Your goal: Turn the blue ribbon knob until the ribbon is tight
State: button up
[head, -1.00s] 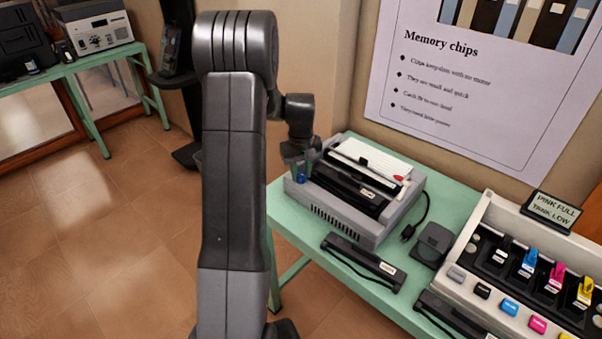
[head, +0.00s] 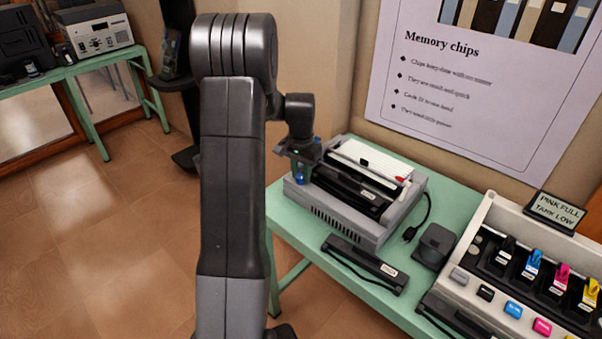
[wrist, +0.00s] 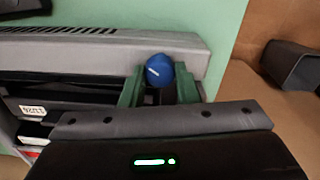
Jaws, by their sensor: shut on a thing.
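The blue ribbon knob (wrist: 160,69) sits at the end of the grey printer, with a short white mark on its face. In the wrist view it lies between the two green fingers of my gripper (wrist: 160,88), which is shut on it. In the head view my gripper (head: 301,168) points down at the printer's left corner, and a little blue of the knob (head: 300,178) shows there. The grey printer (head: 330,224) stands on the green table with a dark carriage and white paper on top. The ribbon itself cannot be made out clearly.
The printer's cable and plug (head: 409,234) lie to its right. A dark bar-shaped unit (head: 365,264) lies in front, and a small dark box (head: 434,245) stands beside it. An ink tank display (head: 510,270) fills the table's right end. A poster (head: 470,110) hangs behind.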

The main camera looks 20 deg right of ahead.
aim_at(301, 175)
jog(key=m, duration=0.5)
jog(key=shift+m, duration=0.3)
jog(key=m, duration=0.5)
jog(key=shift+r, duration=0.1)
jog(key=shift+m, duration=0.4)
jog(key=shift+w, duration=0.1)
jog(key=o, duration=0.7)
jog(key=shift+b, duration=0.3)
notch_tip(301, 175, up, 14)
jog(key=shift+f, duration=0.1)
